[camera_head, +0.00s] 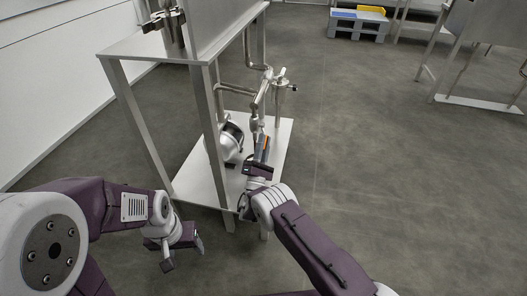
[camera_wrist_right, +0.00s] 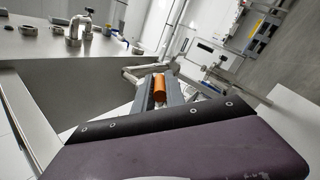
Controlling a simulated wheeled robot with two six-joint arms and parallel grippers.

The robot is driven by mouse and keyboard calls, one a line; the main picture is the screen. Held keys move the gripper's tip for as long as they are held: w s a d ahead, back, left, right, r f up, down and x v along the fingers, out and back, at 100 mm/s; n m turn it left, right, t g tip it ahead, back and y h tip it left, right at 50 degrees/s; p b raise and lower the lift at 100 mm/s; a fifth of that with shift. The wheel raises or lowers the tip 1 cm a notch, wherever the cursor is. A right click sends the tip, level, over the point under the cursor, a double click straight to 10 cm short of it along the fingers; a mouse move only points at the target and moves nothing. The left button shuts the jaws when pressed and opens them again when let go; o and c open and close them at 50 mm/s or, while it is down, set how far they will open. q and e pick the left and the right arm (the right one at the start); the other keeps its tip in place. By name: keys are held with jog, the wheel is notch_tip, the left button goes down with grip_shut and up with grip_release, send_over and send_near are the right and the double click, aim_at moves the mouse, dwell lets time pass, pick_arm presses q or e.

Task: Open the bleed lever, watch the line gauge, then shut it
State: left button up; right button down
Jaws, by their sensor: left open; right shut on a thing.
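The bleed lever's orange handle (camera_head: 265,144) shows as a small orange strip low on the steel pipework. It also shows in the right wrist view (camera_wrist_right: 159,88) as an orange cylinder between the grey fingers. My right gripper (camera_head: 261,153) is shut on it. The fingers hide part of the handle and its joint to the pipe. My left gripper (camera_head: 184,255) is open and empty, low in front of the stand, apart from the pipework. I cannot make out a line gauge face for certain in either view.
The pipework (camera_head: 263,92) rises beside the steel stand's leg (camera_head: 212,120). A rounded silver unit (camera_head: 231,141) sits on the lower shelf (camera_head: 190,183). The stand's upper shelf (camera_head: 130,47) is above. Open floor (camera_head: 390,165) lies to the right.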

pick_arm(q)
jog(key=shift+f+b, duration=0.4)
jog(key=shift+f, duration=0.35)
pick_arm(e)
jog(key=shift+w+f, duration=0.1)
jog(key=shift+f, duration=0.1)
jog(key=c, duration=1.4)
grip_release()
jog(key=shift+t, duration=0.3)
jog(key=shift+s+a+f+p, duration=0.1)
jog(key=shift+s+p, duration=0.2)
jog(key=shift+p, duration=0.05)
pick_arm(q)
notch_tip(320, 180, up, 3)
jog(key=p, duration=0.2)
jog(key=shift+r+p, duration=0.2)
jog(key=shift+p, duration=0.2)
pick_arm(e)
jog(key=v, duration=0.8)
jog(key=shift+s+f, duration=0.15)
